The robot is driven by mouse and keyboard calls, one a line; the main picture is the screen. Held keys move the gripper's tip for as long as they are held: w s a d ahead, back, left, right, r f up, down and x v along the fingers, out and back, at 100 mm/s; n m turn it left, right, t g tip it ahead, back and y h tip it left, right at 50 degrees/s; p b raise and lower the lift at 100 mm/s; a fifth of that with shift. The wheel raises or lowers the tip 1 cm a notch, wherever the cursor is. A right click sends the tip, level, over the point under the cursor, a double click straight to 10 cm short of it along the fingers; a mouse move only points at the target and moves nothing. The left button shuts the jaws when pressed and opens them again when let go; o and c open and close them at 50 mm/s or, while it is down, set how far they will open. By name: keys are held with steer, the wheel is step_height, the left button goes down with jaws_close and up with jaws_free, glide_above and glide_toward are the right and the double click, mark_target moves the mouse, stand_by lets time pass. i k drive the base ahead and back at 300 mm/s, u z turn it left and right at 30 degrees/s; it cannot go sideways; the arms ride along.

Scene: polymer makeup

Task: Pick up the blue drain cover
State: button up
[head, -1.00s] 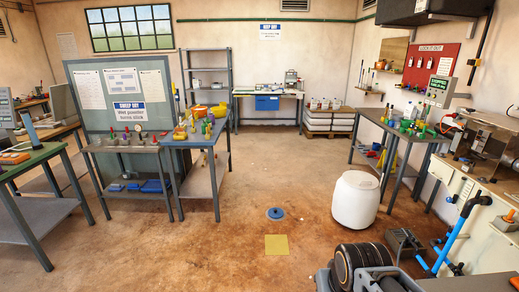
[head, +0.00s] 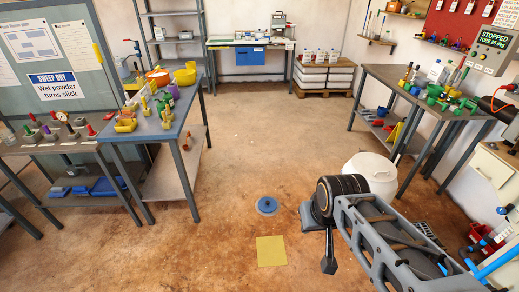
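The blue drain cover (head: 266,205) is a small round disc with a raised middle. It lies flat on the brown floor near the centre of the head view, with nothing on it. My gripper (head: 328,264) appears as a dark grey end piece below the black wrist of my arm. It is to the right of the drain cover and apart from it. Its fingers cannot be made out, so I cannot tell whether it is open.
A yellow square (head: 271,251) lies on the floor just in front of the drain cover. A white drum (head: 370,166) stands behind my arm on the right. A blue-topped table (head: 172,128) stands left, another table (head: 401,80) right.

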mark_target(267, 203)
steer(key=i, duration=2.2)
steer(key=u, duration=1.8)
